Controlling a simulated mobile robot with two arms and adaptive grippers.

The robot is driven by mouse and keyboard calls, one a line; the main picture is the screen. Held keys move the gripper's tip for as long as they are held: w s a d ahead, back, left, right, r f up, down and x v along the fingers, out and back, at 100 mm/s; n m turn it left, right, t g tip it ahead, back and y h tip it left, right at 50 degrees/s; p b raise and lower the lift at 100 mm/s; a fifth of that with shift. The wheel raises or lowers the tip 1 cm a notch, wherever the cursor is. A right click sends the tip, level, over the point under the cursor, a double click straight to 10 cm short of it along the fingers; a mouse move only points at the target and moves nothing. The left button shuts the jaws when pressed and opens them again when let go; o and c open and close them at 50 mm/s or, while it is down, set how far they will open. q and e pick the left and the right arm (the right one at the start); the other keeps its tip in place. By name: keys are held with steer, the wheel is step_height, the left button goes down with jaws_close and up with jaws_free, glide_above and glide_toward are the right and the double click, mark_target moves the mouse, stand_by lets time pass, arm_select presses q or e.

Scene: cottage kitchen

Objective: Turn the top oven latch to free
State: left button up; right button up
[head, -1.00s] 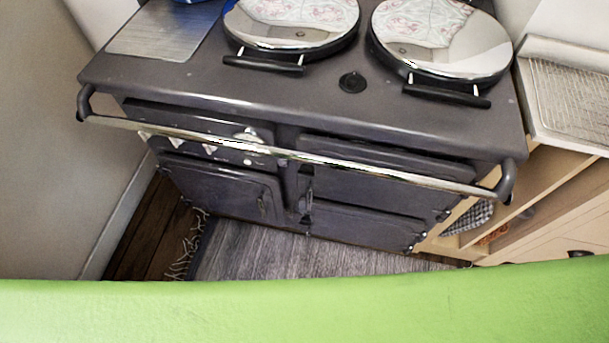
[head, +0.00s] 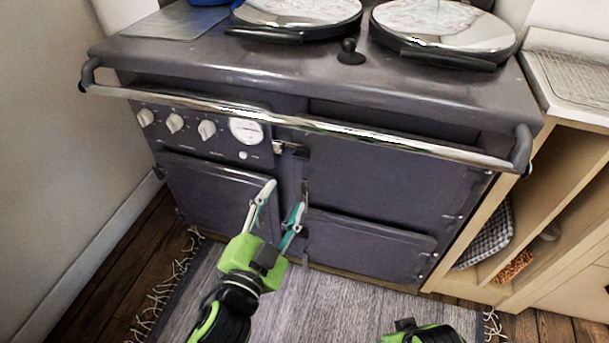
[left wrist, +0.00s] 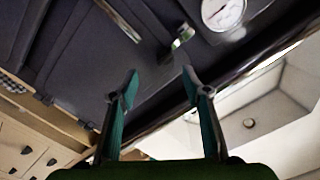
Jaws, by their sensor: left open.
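The dark grey range oven (head: 390,180) has a top right door above a lower right door. A small metal latch (head: 280,147) sits left of the top door's upper edge, near the round gauge. It shows in the left wrist view as a shiny tab (left wrist: 181,41). My left gripper (head: 286,194) is open and empty, with its teal fingers below the latch in the head view. In the left wrist view its fingertips (left wrist: 160,73) are spread and apart from the latch. Only a green and black part of my right arm shows at the bottom edge; its fingers are hidden.
A chrome rail (head: 320,125) runs across the oven front above the latch. Open wooden shelves (head: 560,190) stand at the right; a fringed rug (head: 330,300) lies on the floor.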

mark_target(301, 159)
arm_select(q)
steer(key=x, duration=0.4)
steer(key=r+x, duration=0.1)
steer(key=x, duration=0.3)
steer(key=b+x, duration=0.1)
steer(key=x, duration=0.3)
steer(key=shift+w+d+r, duration=0.15)
steer(key=shift+w+r, duration=0.1)
steer(key=shift+r, duration=0.1)
steer(key=shift+w+d, duration=0.15)
steer(key=shift+w, duration=0.25)
arm_select(e)
steer(key=v, duration=0.4)
steer(key=shift+w+r, duration=0.1)
steer(key=shift+r, duration=0.15)
arm_select(q)
jaws_close()
arm_select(e)
steer(key=shift+d+f, duration=0.1)
steer(key=shift+d, duration=0.05)
